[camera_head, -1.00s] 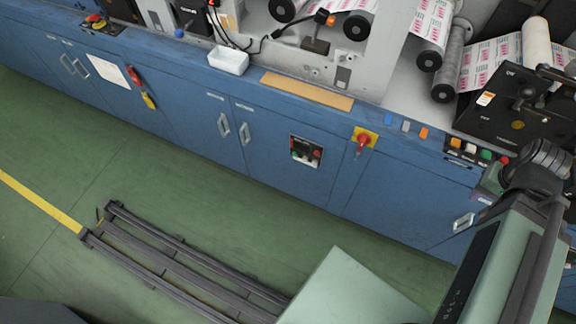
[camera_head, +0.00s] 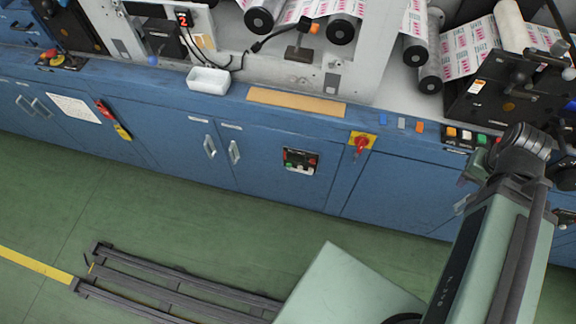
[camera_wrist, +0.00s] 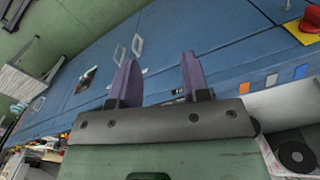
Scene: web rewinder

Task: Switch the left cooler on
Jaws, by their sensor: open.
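My gripper (camera_wrist: 158,75) shows in the wrist view with its two purple fingers apart and nothing between them. Its fingers point toward the blue cabinet front (camera_wrist: 170,35), without visible contact. In the head view my arm is at the right and the fingers cannot be made out. A small dark control panel (camera_head: 300,161) with red and green buttons is on the cabinet front. Right of it is a red rotary knob (camera_head: 361,145) on a yellow plate, also in the wrist view (camera_wrist: 311,20). I cannot tell which control belongs to the left cooler.
Another red control on a yellow base (camera_head: 62,61) sits at the far left. A white tray (camera_head: 208,79) and coloured buttons (camera_head: 466,136) are along the cabinet's top edge. Cabinet handles (camera_head: 210,146) stick out. Dark rails (camera_head: 175,285) lie on the green floor (camera_head: 180,215).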

